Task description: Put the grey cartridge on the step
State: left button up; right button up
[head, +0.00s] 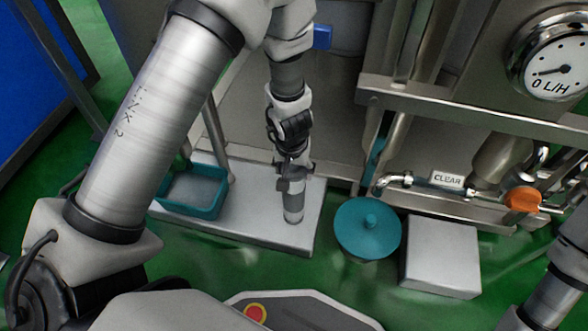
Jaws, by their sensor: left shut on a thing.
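The grey cartridge (293,210) is a short, upright metallic cylinder. My left gripper (292,182) comes down from above and is shut on its upper part. The cartridge's lower end shows over the right part of a low, light grey platform (258,222). I cannot tell whether it touches the surface. A separate light grey block (440,254) stands on the floor farther right. Which of these two is the step is not marked. My right gripper is not in view; only part of my right arm shows at the lower right.
A teal tray (217,208) sits on the left part of the platform. A round teal lid (367,227) is between platform and block. Behind are steel machine panels, pipes, an orange knob (522,199), a CLEAR label (446,180) and a gauge (556,62). Green floor lies in front.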

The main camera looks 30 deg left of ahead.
pick_arm(q)
jog(key=shift+f, duration=0.15)
jog(key=o, duration=1.4)
jog(key=shift+o, duration=0.2)
jog(key=r+p, duration=0.2)
jog(key=r, duration=0.1)
jog(key=s+r+p, duration=0.1)
jog(key=r+p, duration=0.2)
jog(key=r, duration=0.1)
jog(key=r+p, duration=0.3)
jog(key=r, duration=0.1)
jog(key=shift+s+d+r, duration=0.2)
jog(key=shift+s+r, duration=0.05)
jog(key=shift+s, duration=0.05)
jog(key=s+a+f+m+g, duration=0.1)
jog(key=s+f, duration=0.7)
jog(key=s, duration=0.3)
jog(key=s+a+f+m+g, duration=0.1)
jog(key=s+f, duration=0.6)
jog(key=s, duration=0.3)
notch_tip(320, 180, up, 39)
jog(key=p, duration=3.9)
jog(key=shift+s+a, duration=0.15)
jog(key=shift+a, duration=0.05)
